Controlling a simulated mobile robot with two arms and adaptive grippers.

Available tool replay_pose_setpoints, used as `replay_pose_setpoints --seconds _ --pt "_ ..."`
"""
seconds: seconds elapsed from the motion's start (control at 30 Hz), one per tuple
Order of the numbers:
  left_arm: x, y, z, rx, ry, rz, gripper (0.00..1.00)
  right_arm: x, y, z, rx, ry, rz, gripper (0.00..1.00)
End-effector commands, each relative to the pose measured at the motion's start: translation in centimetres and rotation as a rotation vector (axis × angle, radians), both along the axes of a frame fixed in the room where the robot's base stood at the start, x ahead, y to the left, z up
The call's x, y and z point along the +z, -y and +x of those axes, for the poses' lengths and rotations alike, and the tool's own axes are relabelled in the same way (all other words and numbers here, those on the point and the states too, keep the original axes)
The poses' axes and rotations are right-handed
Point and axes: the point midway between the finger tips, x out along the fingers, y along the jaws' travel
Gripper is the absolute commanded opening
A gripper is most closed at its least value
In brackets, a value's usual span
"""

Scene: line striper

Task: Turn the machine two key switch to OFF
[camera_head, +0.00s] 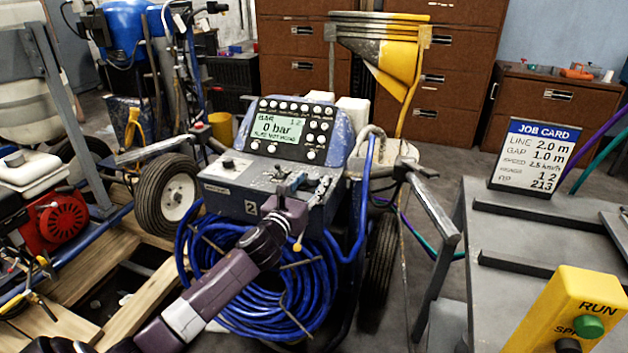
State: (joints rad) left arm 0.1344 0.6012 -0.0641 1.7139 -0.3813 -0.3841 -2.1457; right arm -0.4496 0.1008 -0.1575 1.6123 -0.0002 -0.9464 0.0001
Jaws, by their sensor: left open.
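Machine two (216,195) stands at the centre, a grey and blue line striper with a "2" plate (251,208) on its front. Its tilted control panel (318,124) has a lit display (278,128) reading "0 bar", with several round buttons around it. A dark knob (228,163) sits on the deck left of the panel's foot. My left arm reaches up from the lower left, and my left gripper (300,182) is open at the deck's right half, close to the panel's lower edge. It covers that part of the deck. I cannot make out the key switch. My right gripper is out of view.
A coiled blue hose (262,290) hangs below the deck. A grey bench (520,232) at right holds a job card (532,157) and a yellow box (568,315) marked RUN. A red engine (62,221) is at left. A yellow hopper (385,45) stands behind.

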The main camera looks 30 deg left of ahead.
Motion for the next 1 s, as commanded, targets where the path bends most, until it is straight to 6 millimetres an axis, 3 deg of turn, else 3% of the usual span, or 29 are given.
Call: replay_pose_setpoints --seconds 0.2,0.57,0.93,1.0 --pt "0.0 -0.3 1.9 -0.001 0.0 -0.002 0.42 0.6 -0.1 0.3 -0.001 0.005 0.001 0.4" --pt "-0.1 -0.4 2.2 -0.001 -0.001 -0.002 0.41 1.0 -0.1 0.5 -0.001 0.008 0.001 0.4" --pt "-0.1 -0.4 2.2 -0.001 -0.001 -0.002 0.0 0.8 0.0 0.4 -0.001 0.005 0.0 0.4" --pt "-0.1 -0.4 2.2 0.0 -0.001 -0.002 0.0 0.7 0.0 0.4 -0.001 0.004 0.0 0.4"
